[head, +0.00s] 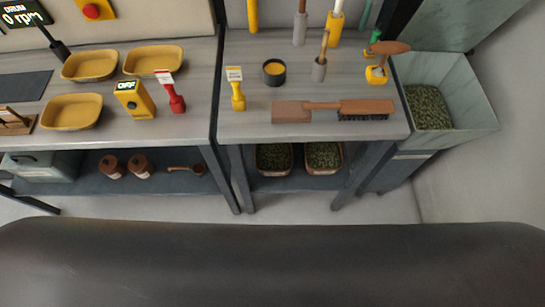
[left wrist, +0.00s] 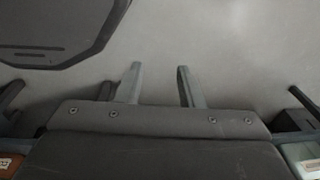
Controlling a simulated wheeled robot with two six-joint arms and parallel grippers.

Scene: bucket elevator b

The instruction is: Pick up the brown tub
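Two brown-rimmed tubs filled with green pellets, a left one (head: 274,170) and a right one (head: 323,170), stand side by side on the low shelf under the right bench. Two round brown jars with pale labels, one (head: 111,166) and another (head: 139,165), stand on the low shelf under the left bench. I cannot tell for certain which is the task's tub. My left gripper (left wrist: 158,88) shows in the left wrist view, its two fingers apart with nothing between them but grey floor. Neither gripper shows in the head view.
A grey bin (head: 470,105) of green pellets stands right of the bench. Bench legs and the tabletop (head: 245,125) bound the low shelves. A brown scoop (head: 186,169) lies right of the jars. A brush (head: 365,108) lies on top. Bare floor (head: 290,208) lies in front.

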